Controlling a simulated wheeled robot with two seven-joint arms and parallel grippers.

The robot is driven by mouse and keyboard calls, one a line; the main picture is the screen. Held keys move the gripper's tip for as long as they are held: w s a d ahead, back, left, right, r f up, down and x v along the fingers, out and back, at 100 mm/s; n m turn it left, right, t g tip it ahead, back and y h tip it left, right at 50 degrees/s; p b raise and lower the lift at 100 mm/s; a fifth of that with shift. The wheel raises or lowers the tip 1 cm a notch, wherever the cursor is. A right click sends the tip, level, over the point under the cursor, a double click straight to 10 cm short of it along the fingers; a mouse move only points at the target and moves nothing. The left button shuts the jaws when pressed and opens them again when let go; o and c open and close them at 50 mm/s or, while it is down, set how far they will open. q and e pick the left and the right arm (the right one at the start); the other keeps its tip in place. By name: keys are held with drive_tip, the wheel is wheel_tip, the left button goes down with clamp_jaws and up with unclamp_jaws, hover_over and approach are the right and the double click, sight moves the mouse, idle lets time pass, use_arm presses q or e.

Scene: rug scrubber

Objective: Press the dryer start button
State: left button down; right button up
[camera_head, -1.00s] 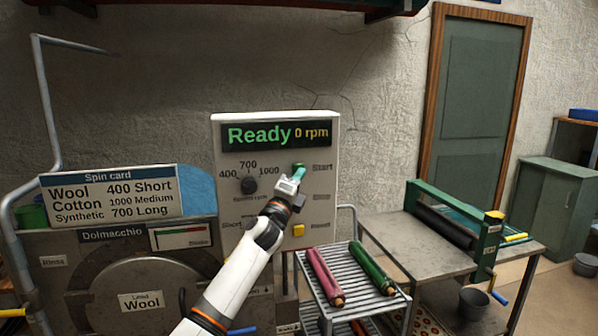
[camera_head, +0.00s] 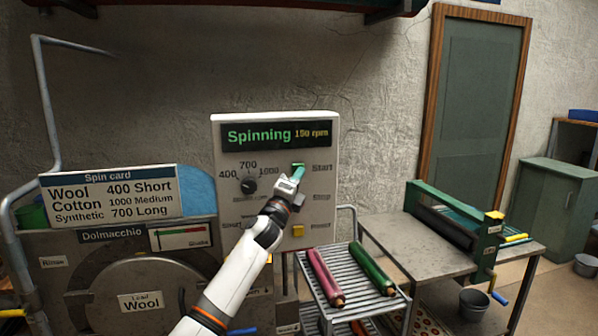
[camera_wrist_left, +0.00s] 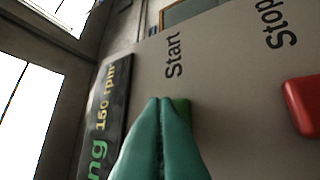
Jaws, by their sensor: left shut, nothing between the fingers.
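The dryer control panel (camera_head: 325,215) stands upright behind the drum machine. Its display (camera_head: 277,136) reads "Spinning 150 rpm". The green start button (camera_wrist_left: 181,107) is mostly hidden behind my fingertips, beside the "Start" label. My left gripper (camera_head: 298,173) is shut and empty, its teal fingertips at the button; they appear to touch it in the left wrist view (camera_wrist_left: 158,104). The red stop button (camera_wrist_left: 303,104) is to the right there. The speed knob (camera_head: 248,186) sits left of my gripper in the head view. My right gripper is not in view.
A spin card sign (camera_head: 109,198) stands on the drum machine at left. A slatted rack (camera_head: 328,289) holds a pink roll (camera_head: 325,277) and a green roll (camera_head: 371,268). A table with a green roller press (camera_head: 455,228) is at right.

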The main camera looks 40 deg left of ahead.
use_arm(q)
drive_tip(key=shift+s+d, duration=0.5)
drive_tip(key=shift+d, duration=0.05)
drive_tip(key=shift+d, duration=0.1)
drive_tip(key=s+d, duration=0.1)
drive_tip(key=s+d+p, duration=0.1)
drive_tip(key=s+d, duration=0.1)
drive_tip(key=shift+s+d, duration=0.1)
drive_tip(key=shift+d, duration=0.2)
drive_tip(key=shift+f, duration=0.1)
idle(0.7)
